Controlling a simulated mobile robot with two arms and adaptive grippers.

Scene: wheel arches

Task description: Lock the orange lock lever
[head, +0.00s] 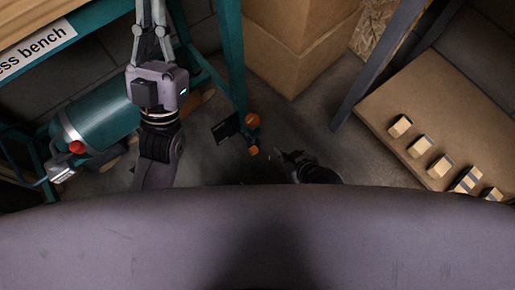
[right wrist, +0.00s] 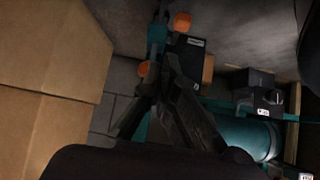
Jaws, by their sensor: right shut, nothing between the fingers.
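Two orange ends, one upper (head: 252,119) and one lower (head: 253,150), sit on a small teal fitting (head: 253,134) beside the teal frame leg. I cannot tell which one is the lock lever, or its position. In the right wrist view the orange ends show as an upper one (right wrist: 182,21) and a lower one (right wrist: 144,68). My right gripper (head: 278,155) is shut and empty, just right of the lower orange end; contact is unclear. Its dark fingers (right wrist: 160,78) partly cover the fitting. My left gripper (head: 150,22) is far left at the bench, its fingertips cut off or unclear.
A black box with a label (head: 226,128) is beside the fitting. A teal tank (head: 100,119) lies under the bench (head: 30,25) at left. Cardboard boxes (head: 290,55) stand behind, and a brown board with small blocks (head: 445,85) is at right. Some bare floor lies between.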

